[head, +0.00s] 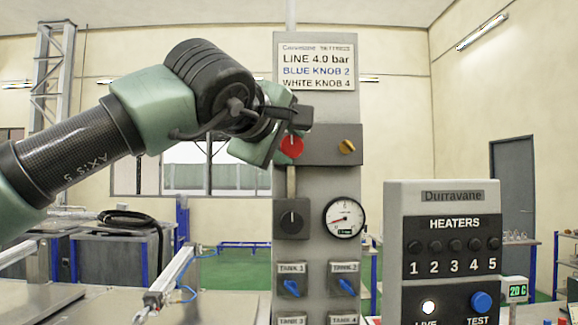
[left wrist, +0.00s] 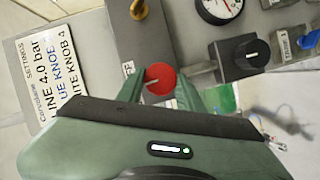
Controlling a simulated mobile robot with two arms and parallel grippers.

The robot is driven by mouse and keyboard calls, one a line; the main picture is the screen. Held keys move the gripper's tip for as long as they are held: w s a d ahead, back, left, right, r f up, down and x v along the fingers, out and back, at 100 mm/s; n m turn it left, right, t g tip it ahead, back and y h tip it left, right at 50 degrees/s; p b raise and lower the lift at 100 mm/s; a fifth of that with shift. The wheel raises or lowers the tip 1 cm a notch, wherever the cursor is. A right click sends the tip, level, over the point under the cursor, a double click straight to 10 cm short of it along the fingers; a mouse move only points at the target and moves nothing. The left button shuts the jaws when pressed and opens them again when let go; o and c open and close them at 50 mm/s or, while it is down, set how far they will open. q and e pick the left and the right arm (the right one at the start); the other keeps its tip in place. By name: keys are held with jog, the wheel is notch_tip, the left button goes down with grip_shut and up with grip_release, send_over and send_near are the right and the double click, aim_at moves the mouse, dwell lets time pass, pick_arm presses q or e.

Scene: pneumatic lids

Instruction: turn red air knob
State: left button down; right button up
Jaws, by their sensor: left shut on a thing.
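The red air knob (head: 291,147) sits on a grey block at the upper left of the panel post. In the left wrist view green finger parts show on both sides of the knob. The inner contact is partly hidden by the gripper body. My right gripper is in neither view.
Below are a black knob (head: 291,218), a round gauge (head: 344,217) and blue tank knobs (head: 291,287). A sign (head: 317,66) hangs above. A heater box (head: 443,240) stands at the right.

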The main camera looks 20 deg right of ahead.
pick_arm(q)
jog(key=n+b, duration=0.2)
jog(key=b, duration=0.2)
jog(key=f+n+t+h+b, duration=0.1)
jog(key=n+b, duration=0.2)
jog(key=b, duration=0.1)
jog(key=shift+f+h, duration=0.1)
jog(key=shift+h, duration=0.2)
jog(key=shift+n+t+h+b, duration=0.3)
jog(key=shift+n+t+b, duration=0.3)
jog(key=shift+n+b, duration=0.8)
jog(key=c, duration=0.9)
grip_release()
jog(key=shift+r, duration=0.2)
jog(key=shift+a, duration=0.15)
